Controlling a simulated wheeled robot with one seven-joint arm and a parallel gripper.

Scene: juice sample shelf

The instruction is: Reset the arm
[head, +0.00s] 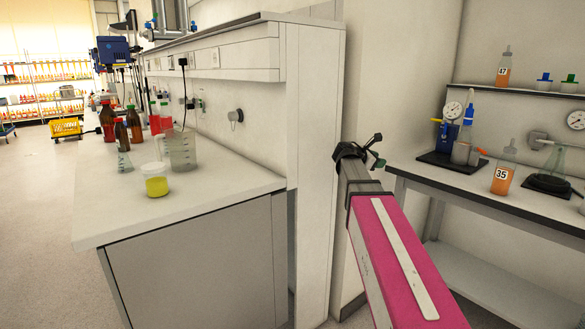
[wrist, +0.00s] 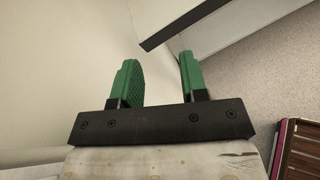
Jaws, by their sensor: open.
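My gripper (head: 376,147) shows in the head view at the far end of my pink arm, in front of the pale wall edge between the two benches. In the wrist view, my gripper (wrist: 160,82) has two green fingers standing well apart on a dark bar, with nothing between them. The fingers point toward a pale wall and a dark-edged white surface. My gripper holds nothing. Part of its fingers is small and hard to make out in the head view.
A white bench (head: 220,189) on the left holds a yellow-filled jar (head: 156,184), a beaker (head: 180,150) and brown bottles (head: 107,120). The right table (head: 412,178) holds a bottle marked 35 (head: 502,179) and a gauge device (head: 453,110). Open floor (head: 45,220) lies at left.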

